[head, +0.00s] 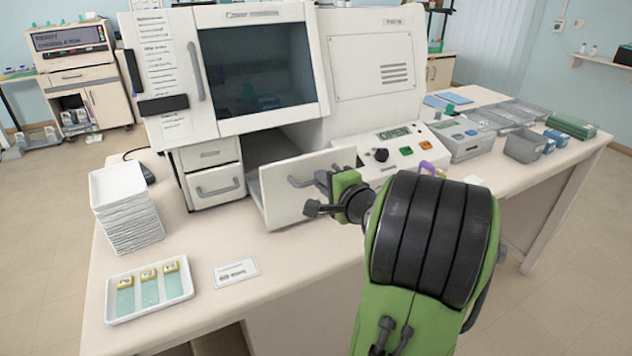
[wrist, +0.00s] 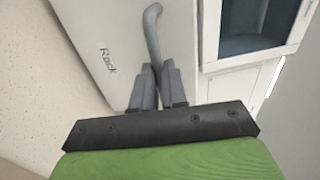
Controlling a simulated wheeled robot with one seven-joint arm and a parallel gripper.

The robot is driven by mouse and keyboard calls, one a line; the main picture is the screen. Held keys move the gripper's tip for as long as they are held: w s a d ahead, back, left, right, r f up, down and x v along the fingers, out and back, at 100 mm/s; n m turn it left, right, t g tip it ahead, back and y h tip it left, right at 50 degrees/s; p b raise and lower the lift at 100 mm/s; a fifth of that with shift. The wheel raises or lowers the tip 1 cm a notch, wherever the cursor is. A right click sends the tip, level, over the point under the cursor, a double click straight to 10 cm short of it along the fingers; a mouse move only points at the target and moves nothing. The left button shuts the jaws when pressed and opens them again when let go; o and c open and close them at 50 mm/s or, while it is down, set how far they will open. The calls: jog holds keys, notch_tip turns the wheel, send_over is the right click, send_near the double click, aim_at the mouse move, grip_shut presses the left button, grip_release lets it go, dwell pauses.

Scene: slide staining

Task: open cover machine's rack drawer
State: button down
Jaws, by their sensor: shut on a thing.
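The cover machine (head: 365,75) is a large white cabinet with a dark window on the table. Its rack drawer (head: 277,202) stands pulled out at the front, with a dark gap above and behind its front panel. In the wrist view the white drawer front (wrist: 90,25) reads "Rack". My gripper (head: 326,181) is shut on the grey curved drawer handle (wrist: 152,30), near one end of it. The two dark fingers (wrist: 158,78) sit close together at the handle. The inside of the drawer is mostly hidden by its front.
A smaller closed drawer (head: 215,189) is left of the rack drawer. A stack of white trays (head: 127,215) and a tray with several slides (head: 111,316) stand at the table's left. A label card (head: 237,272) lies in front. Control panels and grey bins (head: 524,148) are to the right.

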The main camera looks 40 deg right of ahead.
jog(key=shift+f+v, duration=0.2)
jog(key=shift+v, duration=0.75)
jog(key=c, duration=1.2)
grip_release()
jog(key=shift+o, duration=0.2)
jog(key=shift+s, duration=0.1)
jog(key=v, duration=1.5)
jog(key=shift+s+a+b, duration=0.25)
jog(key=shift+s+b, duration=0.05)
jog(key=shift+b, duration=0.1)
jog(key=shift+r, duration=0.1)
